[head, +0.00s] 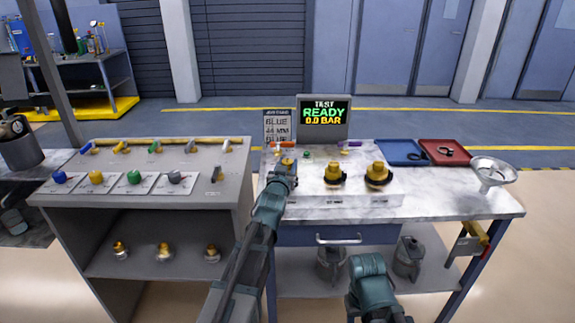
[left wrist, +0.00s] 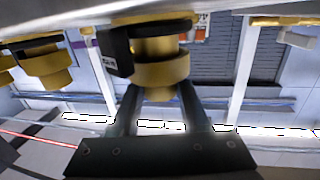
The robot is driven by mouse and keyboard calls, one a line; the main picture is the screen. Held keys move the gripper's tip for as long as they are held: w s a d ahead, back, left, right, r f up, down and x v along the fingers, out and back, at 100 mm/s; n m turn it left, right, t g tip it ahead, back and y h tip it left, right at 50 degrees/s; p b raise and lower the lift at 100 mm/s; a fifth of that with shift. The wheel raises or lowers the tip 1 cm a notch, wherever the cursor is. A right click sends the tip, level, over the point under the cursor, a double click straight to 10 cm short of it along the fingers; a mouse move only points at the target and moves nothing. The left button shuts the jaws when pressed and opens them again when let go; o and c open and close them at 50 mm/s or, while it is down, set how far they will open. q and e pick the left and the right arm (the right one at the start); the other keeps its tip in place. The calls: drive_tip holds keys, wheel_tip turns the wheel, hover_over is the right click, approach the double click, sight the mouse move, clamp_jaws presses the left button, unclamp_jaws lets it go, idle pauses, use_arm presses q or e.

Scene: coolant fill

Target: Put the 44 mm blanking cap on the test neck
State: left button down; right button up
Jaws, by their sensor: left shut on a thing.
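My left gripper (head: 285,172) is over the left end of the raised pale board on the marble-topped bench. It is shut on a stepped brass cap with a black tab, and this brass cap (left wrist: 160,72) shows between the fingers in the left wrist view. I cannot tell whether it is clear of the board. To its right stand a middle brass cap (head: 333,173) and a right brass cap (head: 378,172), each with a black ring at its base. Their size labels are too small to read. I cannot pick out the test neck for sure. My right gripper is not in view.
A screen (head: 325,112) reads TEST READY 0.0 BAR, beside a sign (head: 278,126) with BLUE on it. A blue tray (head: 402,153), a red tray (head: 443,151) and a funnel (head: 493,171) are at the right. The left bench (head: 215,201) holds coloured knobs; brass fittings (head: 164,251) sit below.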

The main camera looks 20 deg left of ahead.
use_arm(q)
drive_tip(key=shift+f+b, duration=0.45)
drive_tip(key=shift+f, duration=0.1)
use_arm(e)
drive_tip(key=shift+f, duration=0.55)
use_arm(q)
drive_tip(key=shift+c, duration=1.6)
unclamp_jaws()
drive_tip(key=shift+r, duration=0.1)
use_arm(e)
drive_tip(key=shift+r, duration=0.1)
use_arm(q)
drive_tip(key=shift+s, duration=0.1)
